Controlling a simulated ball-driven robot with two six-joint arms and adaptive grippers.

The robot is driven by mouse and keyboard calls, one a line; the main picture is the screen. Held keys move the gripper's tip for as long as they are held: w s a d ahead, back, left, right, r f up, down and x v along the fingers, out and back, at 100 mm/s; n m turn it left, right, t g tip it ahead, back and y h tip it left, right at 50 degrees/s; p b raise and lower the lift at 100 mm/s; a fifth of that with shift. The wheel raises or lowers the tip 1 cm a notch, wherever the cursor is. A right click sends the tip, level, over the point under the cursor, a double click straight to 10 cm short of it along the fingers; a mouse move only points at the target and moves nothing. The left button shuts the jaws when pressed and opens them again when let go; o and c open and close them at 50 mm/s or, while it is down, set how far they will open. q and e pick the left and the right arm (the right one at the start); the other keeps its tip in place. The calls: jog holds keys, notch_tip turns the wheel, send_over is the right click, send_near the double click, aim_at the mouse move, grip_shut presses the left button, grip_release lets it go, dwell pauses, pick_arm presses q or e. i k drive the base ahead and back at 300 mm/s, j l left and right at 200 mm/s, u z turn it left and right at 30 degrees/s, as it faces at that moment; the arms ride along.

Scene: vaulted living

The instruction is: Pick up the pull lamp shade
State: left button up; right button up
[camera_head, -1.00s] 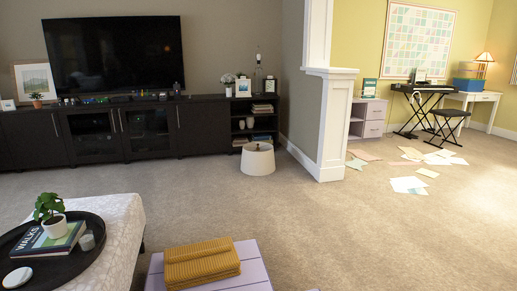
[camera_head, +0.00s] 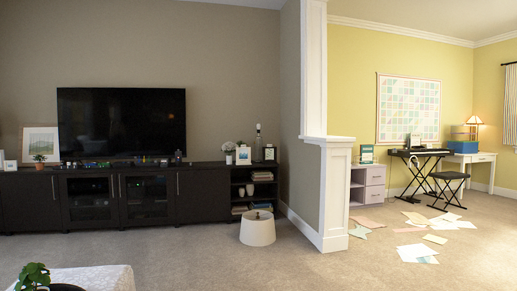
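A white lamp shade (camera_head: 257,229), a tapered drum wider at the bottom, sits on the carpet in front of the right end of the dark media cabinet. A small dark fitting shows at its top. It stands apart from the cabinet and from the white-trimmed half wall to its right. Neither of my grippers is in view.
A dark media cabinet (camera_head: 147,200) with a TV (camera_head: 121,123) above runs along the back wall. A white column base (camera_head: 334,205) stands right of the shade. Papers (camera_head: 417,253) lie on the floor at right. A pale ottoman (camera_head: 100,277) is at lower left. The carpet (camera_head: 300,270) between is clear.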

aim_at(257, 227)
jog(key=i+l, duration=0.2)
jog(key=l, duration=0.2)
jog(key=i+l, duration=0.25)
jog(key=l, duration=0.2)
jog(key=i+l, duration=0.2)
jog(key=l, duration=0.2)
jog(key=i+l, duration=1.6)
jog(key=i, duration=0.15)
jog(key=i+j, duration=0.2)
jog(key=i, duration=0.35)
jog(key=i+j, duration=0.15)
jog(key=i, duration=0.4)
jog(key=i+j, duration=0.2)
jog(key=i, duration=0.35)
jog(key=i+j, duration=0.15)
jog(key=i, duration=0.4)
jog(key=i+j, duration=0.75)
jog(key=j, duration=0.3)
jog(key=i+j, duration=0.8)
jog(key=j, duration=0.25)
jog(key=z, duration=0.05)
